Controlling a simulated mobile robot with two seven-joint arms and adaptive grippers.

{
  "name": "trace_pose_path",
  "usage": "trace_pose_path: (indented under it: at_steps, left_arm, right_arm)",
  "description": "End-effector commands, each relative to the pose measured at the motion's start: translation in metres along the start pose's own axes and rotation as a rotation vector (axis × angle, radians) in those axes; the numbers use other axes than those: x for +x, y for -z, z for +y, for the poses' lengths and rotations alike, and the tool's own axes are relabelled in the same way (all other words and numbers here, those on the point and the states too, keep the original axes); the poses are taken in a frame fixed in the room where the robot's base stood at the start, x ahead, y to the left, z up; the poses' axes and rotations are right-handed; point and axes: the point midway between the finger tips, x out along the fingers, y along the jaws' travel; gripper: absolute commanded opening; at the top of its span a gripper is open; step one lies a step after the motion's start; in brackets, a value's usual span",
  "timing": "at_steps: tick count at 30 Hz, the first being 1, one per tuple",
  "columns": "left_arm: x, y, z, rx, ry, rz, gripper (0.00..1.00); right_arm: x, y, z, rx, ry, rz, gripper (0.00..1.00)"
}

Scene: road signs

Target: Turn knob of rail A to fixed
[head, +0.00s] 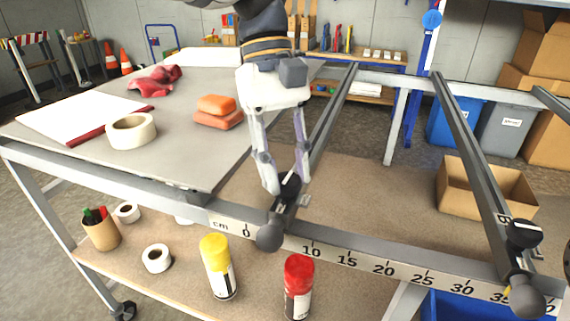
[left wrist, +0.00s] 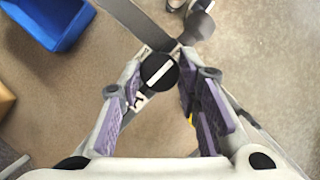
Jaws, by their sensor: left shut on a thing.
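Rail A (head: 331,110) runs from the back of the frame to the front scale bar near the 0 mark. Its black round knob (head: 291,187) sits near the front end. The knob's white bar shows in the left wrist view (left wrist: 159,72), slanting from lower left to upper right. My left gripper (head: 287,184) points down from above with its fingers on either side of the knob, shut on it. The fingers partly hide the knob and its label in the head view. My right gripper is not in view.
Rail B (head: 470,150) with its own black knob (head: 524,233) lies to the right. The grey tabletop (head: 75,150) on the left carries a tape roll (head: 131,131) and orange blocks (head: 218,111). Spray cans (head: 218,265) stand on the lower shelf. The space between the rails is open.

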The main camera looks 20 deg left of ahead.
Motion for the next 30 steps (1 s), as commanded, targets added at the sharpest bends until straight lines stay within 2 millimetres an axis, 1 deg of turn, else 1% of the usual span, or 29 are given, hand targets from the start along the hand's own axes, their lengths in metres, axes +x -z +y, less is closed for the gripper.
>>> trace_pose_path:
  at_steps: [8,30]
  left_arm:
    - [-0.001,-0.001,0.001,0.175,0.076,0.005,0.03]
    - [0.001,-0.003,0.006,0.826,0.347,-0.001,0.03]
  right_arm:
    - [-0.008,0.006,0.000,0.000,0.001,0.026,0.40]
    - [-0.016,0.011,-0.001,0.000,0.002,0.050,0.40]
